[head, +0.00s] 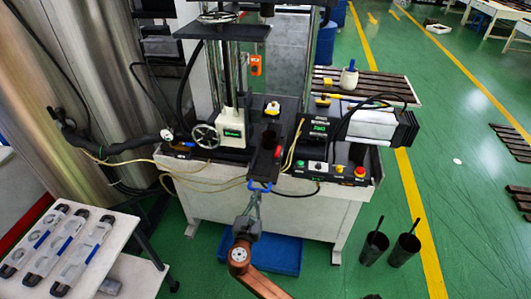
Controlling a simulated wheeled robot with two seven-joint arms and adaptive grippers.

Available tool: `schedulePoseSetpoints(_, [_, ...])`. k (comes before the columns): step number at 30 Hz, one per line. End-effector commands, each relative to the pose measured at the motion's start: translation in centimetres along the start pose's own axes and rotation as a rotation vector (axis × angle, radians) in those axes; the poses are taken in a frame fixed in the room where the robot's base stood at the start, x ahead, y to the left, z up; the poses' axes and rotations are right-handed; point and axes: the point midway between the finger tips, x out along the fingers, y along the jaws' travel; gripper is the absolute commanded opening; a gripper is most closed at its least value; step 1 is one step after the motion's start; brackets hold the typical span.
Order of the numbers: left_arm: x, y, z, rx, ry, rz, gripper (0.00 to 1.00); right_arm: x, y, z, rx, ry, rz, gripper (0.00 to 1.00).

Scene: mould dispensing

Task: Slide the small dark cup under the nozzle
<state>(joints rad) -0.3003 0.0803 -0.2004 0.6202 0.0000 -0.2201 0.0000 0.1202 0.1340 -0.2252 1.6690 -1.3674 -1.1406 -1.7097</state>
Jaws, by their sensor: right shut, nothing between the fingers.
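The small dark cup (268,141) appears as a dark round shape on the machine's black bench top, near its middle. A dark tray or slide (263,168) runs from it toward the front edge and ends in a blue handle (260,187). A white and yellow fitting (272,108) stands just behind the cup; I cannot tell whether it is the nozzle. My right gripper (255,199) is at the bench front, fingers pointing up at the blue handle. It is shut and empty; I cannot tell whether it touches the handle. My left gripper is not in view.
A control panel with buttons (318,167) lies right of the slide, and a handwheel (206,136) left. Loose yellow cables (215,180) hang along the front. Two dark cups with handles (374,247) stand on the floor at right. A white table (112,245) holds several tools at left.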

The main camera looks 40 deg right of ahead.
Motion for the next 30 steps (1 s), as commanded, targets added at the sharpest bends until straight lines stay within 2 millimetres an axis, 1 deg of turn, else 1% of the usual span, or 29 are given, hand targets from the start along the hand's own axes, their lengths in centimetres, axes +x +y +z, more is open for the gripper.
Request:
schedulePoseSetpoints(27, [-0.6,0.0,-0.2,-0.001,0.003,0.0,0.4,6.2,-0.1,0.1,0.0,-0.002,-0.002,0.0])
schedulePoseSetpoints(30, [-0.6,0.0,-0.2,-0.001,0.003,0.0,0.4,6.1,0.0,0.0,0.001,0.0,-0.001,0.0])
